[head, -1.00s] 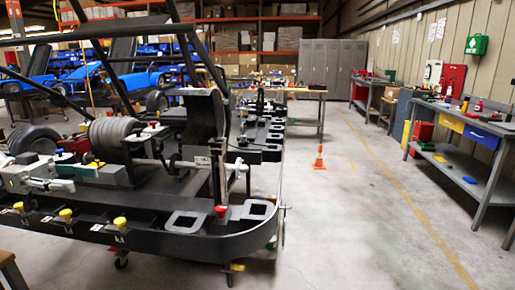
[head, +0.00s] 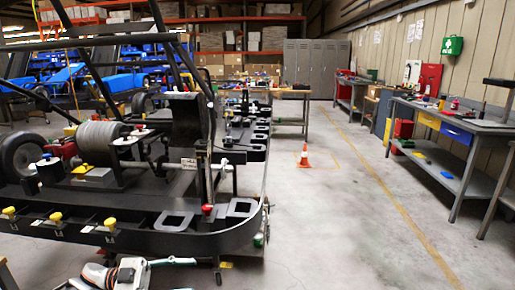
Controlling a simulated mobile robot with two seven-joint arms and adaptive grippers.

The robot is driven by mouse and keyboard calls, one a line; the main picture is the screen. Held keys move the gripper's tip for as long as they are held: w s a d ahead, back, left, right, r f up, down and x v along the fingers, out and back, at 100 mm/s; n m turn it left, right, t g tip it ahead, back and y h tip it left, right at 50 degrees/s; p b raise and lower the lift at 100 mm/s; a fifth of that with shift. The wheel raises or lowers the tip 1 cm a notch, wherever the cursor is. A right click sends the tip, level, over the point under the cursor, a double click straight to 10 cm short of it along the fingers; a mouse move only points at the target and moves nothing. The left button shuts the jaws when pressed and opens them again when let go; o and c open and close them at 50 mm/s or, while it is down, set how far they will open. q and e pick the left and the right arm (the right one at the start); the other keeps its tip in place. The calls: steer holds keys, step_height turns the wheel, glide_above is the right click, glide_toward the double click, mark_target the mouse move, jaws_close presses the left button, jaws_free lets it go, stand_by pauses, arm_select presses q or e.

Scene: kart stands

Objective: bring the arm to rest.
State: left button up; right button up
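My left arm shows at the bottom edge of the head view, below the front rim of the kart stand (head: 150,240). Its white links and dark joint are cut off by the frame. A thin pale piece with a dark end, at the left gripper (head: 172,262), points to the right. I cannot make out two separate fingers or anything held. The arm appears in front of the stand, and I cannot tell whether it touches it. My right gripper is not in view.
The black kart frame with a grey ribbed cylinder (head: 104,135) and tyre (head: 22,155) fills the left. Yellow knobs (head: 55,217) line the stand's front. An orange cone (head: 304,157) stands on open floor. A workbench (head: 455,125) lines the right wall.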

arm_select(q)
steer(key=s+d+f+n+t+y+p, duration=0.2)
steer(key=s+d+f+n+t+y, duration=0.25)
steer(key=d+f+n+t, duration=0.7)
steer(key=s+a+f+n+y+p, duration=0.1)
steer(key=s+a+f+n+y, duration=0.3)
steer(key=s, duration=0.6)
steer(key=s+a+f+n+y, duration=0.4)
steer(key=s+a+f+y, duration=0.4)
steer(key=s+a, duration=0.1)
steer(key=shift+s+p, duration=0.35)
steer(key=shift+s, duration=0.3)
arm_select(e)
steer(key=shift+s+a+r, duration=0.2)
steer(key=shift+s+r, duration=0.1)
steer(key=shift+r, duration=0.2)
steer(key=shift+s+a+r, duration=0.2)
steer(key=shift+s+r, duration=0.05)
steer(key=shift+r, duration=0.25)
arm_select(q)
steer(key=shift+g+y, duration=0.25)
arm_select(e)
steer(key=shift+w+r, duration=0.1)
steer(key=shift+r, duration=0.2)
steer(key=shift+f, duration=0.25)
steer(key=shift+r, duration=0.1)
